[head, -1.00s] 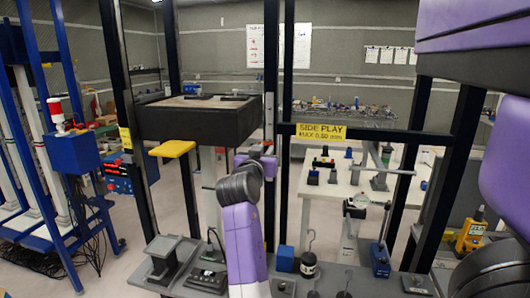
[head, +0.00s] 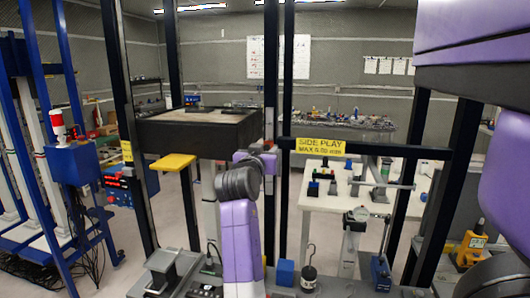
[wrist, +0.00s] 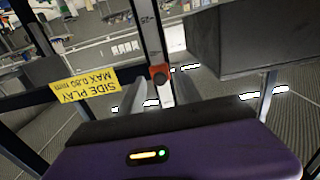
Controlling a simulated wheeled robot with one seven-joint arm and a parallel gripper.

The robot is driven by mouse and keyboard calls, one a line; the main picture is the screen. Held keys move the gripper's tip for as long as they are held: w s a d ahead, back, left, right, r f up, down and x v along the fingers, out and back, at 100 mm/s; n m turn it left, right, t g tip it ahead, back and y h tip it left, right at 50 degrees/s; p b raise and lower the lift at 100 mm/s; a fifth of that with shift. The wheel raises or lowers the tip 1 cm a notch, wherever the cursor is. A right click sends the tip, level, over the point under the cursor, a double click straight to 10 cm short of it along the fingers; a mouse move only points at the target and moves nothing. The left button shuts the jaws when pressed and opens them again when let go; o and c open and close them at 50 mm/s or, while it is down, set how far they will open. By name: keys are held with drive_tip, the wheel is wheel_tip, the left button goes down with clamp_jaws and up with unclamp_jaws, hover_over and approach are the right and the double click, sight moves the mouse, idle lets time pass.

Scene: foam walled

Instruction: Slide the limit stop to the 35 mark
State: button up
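The limit stop, a small block with an orange-red knob (wrist: 159,76), sits on a pale vertical rail (wrist: 150,35) with scale marks in the wrist view. A marking that looks like 50 shows on the rail; the 35 mark cannot be made out. My gripper (wrist: 159,92) has its two grey fingers apart, one on each side of the rail, close to the knob. Contact with the stop cannot be told. In the head view my purple arm reaches up to the rail (head: 270,100), and its wrist hides most of the stop.
A yellow SIDE PLAY sign (head: 320,146) is on the dark crossbar right of the rail. A dark box-like platform (head: 200,135) hangs left of it, with a yellow plate (head: 173,162) below. Dark frame posts stand on both sides. A bench (head: 325,195) with fixtures stands behind.

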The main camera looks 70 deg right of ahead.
drive_tip(key=a+b, duration=0.2)
drive_tip(key=a, duration=0.5)
drive_tip(key=shift+s+a, duration=0.3)
drive_tip(key=shift+a, duration=0.05)
idle(0.5)
